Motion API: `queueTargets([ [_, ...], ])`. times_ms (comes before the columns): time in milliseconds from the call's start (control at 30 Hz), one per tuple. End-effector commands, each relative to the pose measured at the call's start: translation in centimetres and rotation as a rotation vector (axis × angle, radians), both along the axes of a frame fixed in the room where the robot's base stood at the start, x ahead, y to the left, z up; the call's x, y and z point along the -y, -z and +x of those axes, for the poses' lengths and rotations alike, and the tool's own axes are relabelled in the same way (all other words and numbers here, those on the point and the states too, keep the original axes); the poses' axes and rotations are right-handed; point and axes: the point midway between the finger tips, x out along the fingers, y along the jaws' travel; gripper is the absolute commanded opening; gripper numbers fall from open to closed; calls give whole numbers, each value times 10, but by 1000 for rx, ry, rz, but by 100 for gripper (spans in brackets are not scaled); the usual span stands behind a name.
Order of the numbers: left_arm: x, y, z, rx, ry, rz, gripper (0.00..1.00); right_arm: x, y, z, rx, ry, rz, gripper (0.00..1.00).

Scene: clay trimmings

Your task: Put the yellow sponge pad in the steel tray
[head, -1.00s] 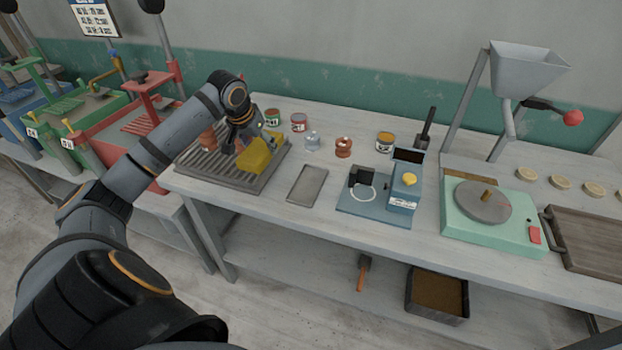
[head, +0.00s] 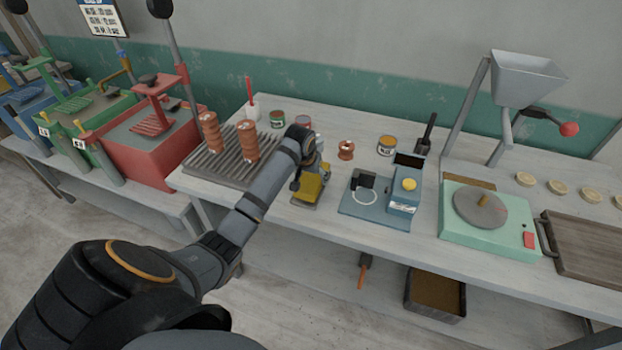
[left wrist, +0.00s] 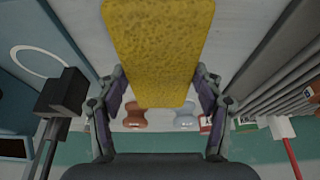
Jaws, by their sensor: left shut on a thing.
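The yellow sponge pad (head: 311,188) is held in my left gripper (head: 313,176), whose fingers are shut on its two sides. The pad also shows large in the left wrist view (left wrist: 158,50), between the two fingers. I cannot tell whether the pad touches the tray. My right gripper is not in view.
A ribbed grey rack (head: 220,171) with two copper-brown stacks (head: 247,140) stands to the left. A blue device (head: 403,196) is close on the right. Small jars (head: 277,119) and a brown spool (head: 346,149) stand behind.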

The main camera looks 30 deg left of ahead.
Motion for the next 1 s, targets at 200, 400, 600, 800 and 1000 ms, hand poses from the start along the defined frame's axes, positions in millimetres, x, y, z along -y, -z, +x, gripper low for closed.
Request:
queueTargets([
  [200, -1, 18, -1, 1, -1, 2, 34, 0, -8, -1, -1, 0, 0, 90],
  [400, -1, 19, -1, 1, -1, 2, 34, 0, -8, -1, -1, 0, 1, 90],
  [600, -1, 20, -1, 0, -1, 2, 88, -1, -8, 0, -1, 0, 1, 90],
  [800, -1, 19, -1, 0, -1, 2, 90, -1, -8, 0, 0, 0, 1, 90],
  [1000, -1, 16, -1, 1, -1, 2, 90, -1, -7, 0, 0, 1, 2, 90],
])
